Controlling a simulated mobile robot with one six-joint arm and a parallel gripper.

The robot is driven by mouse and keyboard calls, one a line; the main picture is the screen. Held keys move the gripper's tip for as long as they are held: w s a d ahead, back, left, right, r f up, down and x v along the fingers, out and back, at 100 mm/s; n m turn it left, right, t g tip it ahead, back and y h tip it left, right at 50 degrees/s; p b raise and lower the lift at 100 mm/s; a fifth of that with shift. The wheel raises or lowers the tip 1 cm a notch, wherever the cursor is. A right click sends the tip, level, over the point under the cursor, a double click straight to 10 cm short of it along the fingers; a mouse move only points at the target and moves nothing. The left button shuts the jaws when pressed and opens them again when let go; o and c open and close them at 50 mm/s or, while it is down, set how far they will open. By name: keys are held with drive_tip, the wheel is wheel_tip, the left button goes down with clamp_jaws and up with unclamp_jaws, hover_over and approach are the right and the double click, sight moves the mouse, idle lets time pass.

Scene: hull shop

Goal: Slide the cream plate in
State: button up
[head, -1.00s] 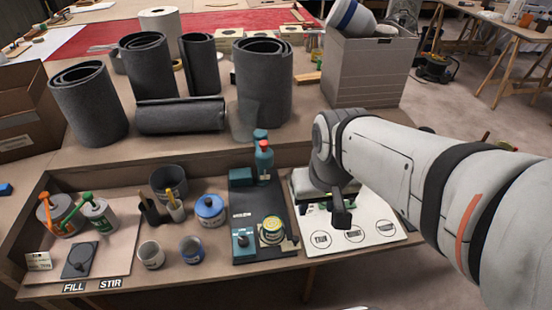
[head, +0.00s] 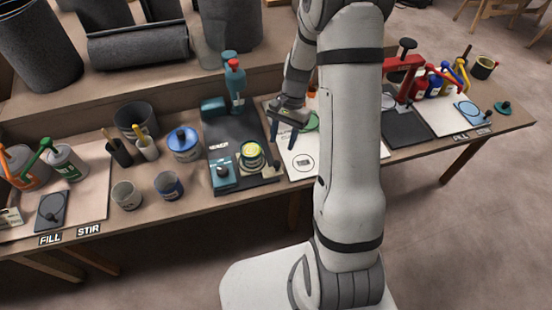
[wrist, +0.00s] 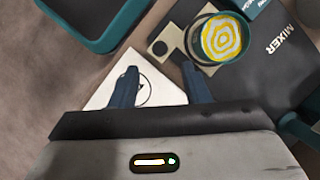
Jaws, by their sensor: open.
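The can also shows in the head view (head: 251,154), at the front right of the dark mixer board (head: 228,148). My gripper (head: 283,134) is open and empty, pointing down beside the mixer. In the wrist view its fingertips (wrist: 160,72) straddle part of a white board, just short of the plate. I cannot tell whether the right finger touches it.
The white board (head: 301,160) with printed circles lies right of the mixer.

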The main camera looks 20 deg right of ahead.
sight(277, 163)
drive_tip(key=x, duration=0.8)
drive_tip(key=shift+b, duration=0.4)
clamp_jaws()
